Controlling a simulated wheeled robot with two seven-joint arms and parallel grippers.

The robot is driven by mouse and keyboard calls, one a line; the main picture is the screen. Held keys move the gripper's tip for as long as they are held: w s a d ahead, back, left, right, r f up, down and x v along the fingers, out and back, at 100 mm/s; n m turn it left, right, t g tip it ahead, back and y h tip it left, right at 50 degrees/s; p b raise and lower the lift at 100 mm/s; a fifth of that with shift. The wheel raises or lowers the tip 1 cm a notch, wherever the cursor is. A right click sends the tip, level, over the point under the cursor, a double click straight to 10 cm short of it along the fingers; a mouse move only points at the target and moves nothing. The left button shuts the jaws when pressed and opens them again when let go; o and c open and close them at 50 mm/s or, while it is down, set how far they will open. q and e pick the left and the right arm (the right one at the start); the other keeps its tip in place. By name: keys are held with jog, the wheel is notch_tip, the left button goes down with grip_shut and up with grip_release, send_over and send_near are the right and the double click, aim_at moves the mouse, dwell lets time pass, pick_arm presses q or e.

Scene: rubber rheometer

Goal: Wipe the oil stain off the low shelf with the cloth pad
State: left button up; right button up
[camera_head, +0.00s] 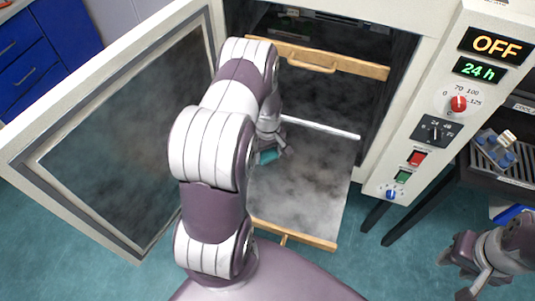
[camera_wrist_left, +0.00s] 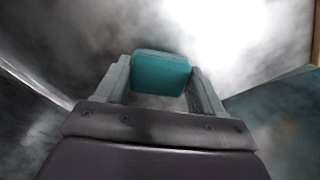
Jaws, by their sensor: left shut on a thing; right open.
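My left gripper (camera_wrist_left: 161,80) is shut on the teal cloth pad (camera_wrist_left: 160,72), which also shows in the head view (camera_head: 267,157). The pad is over the left part of the low shelf (camera_head: 318,190), a grey, smudged plate pulled out of the open cabinet. I cannot tell whether the pad touches the shelf. Dark, cloudy marks spread over the shelf, and I cannot pick out the oil stain among them. My left arm hides the shelf's left side. My right gripper (camera_head: 465,272) is open and empty at the lower right, away from the shelf.
The cabinet door (camera_head: 108,140) stands open at the left. An upper shelf with a wooden front (camera_head: 340,63) and a white bar (camera_head: 320,128) lie above the low shelf. A control panel (camera_head: 435,120) reads OFF and 24 h. A dark rack (camera_head: 500,160) stands at the right.

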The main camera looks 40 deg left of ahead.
pick_arm(q)
jog(key=shift+r+p, duration=2)
jog(key=shift+r, duration=0.75)
jog(key=shift+d+r, duration=0.1)
jog(key=shift+r, duration=0.05)
